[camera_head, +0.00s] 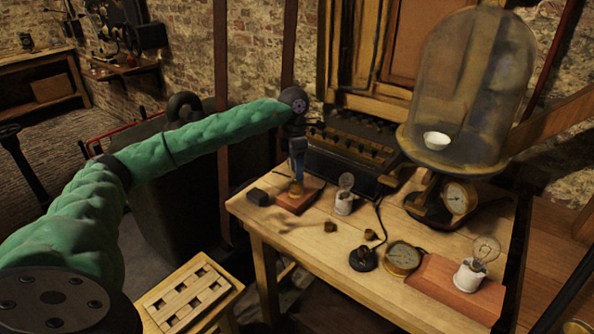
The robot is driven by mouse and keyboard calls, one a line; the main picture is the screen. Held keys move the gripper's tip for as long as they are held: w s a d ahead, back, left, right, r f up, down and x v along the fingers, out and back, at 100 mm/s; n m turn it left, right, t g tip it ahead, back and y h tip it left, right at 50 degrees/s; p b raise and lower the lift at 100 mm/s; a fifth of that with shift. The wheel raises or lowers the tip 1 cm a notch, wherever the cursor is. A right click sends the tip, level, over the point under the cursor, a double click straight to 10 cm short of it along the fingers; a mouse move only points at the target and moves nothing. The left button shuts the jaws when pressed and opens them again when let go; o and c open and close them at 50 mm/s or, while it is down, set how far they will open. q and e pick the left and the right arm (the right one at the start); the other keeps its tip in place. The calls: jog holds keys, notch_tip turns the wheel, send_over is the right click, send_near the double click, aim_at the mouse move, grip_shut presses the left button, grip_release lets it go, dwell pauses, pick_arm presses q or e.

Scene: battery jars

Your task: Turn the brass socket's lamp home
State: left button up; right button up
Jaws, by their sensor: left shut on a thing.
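My left gripper (297,168) points down over the brass socket (296,189) at the back left of the wooden table. The socket stands on a reddish wooden base (297,202). The gripper is shut on the lamp directly above the socket. The jaws hide most of the lamp, so I cannot tell how deep it sits. A white socket with a clear lamp (345,195) stands just to the right. My right gripper is not in view.
A small dark block (258,197) lies left of the base. A wooden tool (291,226), small brown pieces, a black knob with a cable (363,258) and a brass dial (402,258) lie in front. A glass dome (466,90) stands at the back right.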

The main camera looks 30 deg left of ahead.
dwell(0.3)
pick_arm(q)
jog(key=m+b, duration=0.1)
jog(key=m, duration=0.1)
jog(key=shift+f+m+b, duration=0.1)
jog(key=shift+m+b, duration=0.2)
jog(key=shift+a+m+y+b, duration=0.1)
jog(key=shift+m+y+b, duration=0.3)
jog(key=shift+m+b, duration=0.7)
jog(key=shift+m+p, duration=0.4)
jog(key=o, duration=1.1)
jog(key=shift+o, duration=0.2)
jog(key=shift+r, duration=0.2)
jog(key=shift+w+a+r+b, duration=0.15)
jog(key=shift+w+r, duration=0.1)
jog(key=shift+r, duration=1)
jog(key=shift+w+r+b, duration=0.15)
jog(key=shift+w+r, duration=0.05)
jog(key=shift+r, duration=1.05)
jog(key=shift+w+a+r+b, duration=0.15)
jog(key=shift+w+r, duration=0.1)
jog(key=shift+r, duration=1)
